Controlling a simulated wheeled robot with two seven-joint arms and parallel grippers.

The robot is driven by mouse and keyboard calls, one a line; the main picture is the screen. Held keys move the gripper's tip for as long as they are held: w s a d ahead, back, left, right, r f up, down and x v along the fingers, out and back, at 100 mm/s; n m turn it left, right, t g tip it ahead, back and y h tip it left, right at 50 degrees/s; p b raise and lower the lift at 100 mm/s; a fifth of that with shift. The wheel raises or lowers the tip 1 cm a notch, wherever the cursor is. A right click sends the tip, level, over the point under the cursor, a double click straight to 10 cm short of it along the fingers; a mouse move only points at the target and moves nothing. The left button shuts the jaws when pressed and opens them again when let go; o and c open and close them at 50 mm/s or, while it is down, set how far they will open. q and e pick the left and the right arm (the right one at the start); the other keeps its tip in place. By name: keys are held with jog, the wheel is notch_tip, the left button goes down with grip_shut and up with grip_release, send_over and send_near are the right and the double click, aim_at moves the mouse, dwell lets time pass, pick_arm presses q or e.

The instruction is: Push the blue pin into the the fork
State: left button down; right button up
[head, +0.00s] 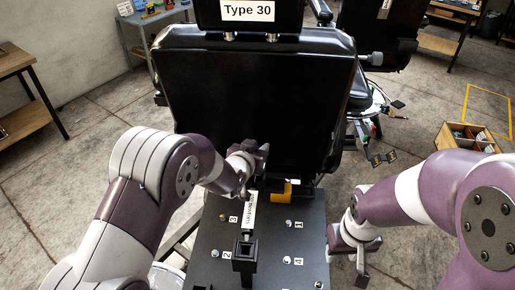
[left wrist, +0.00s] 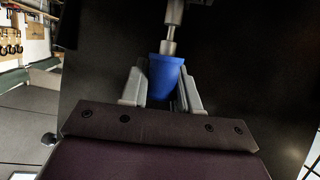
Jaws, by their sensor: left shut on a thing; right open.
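The blue pin (left wrist: 164,78) shows in the left wrist view, with its wide end toward a grey metal rod (left wrist: 171,22). My left gripper (left wrist: 162,92) is shut on the pin, one finger on each side. In the head view my left gripper (head: 252,162) is in front of the lower part of the black chair back (head: 250,95), and the pin cannot be made out there. The fork is not clearly distinguishable; I cannot tell whether the metal rod belongs to it or to the pin. My right gripper (head: 362,258) is open and empty, to the right of the black numbered panel.
The black numbered panel (head: 265,235) with several bolts lies in front of the chair. A black square post (head: 245,256) stands on it, and a yellow part (head: 282,191) is behind. A wooden crate (head: 466,137) is on the floor at right. Floor beside my right gripper is clear.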

dwell(0.7)
pick_arm(q)
jog(key=shift+b, duration=0.4)
jog(key=shift+f+b, duration=0.45)
jog(key=shift+f, duration=0.05)
jog(key=c, duration=0.8)
grip_release()
jog(key=shift+o, duration=0.2)
jog(key=b+v, duration=0.4)
jog(key=v, duration=0.8)
jog(key=shift+s+a, duration=0.2)
jog(key=shift+s, duration=0.1)
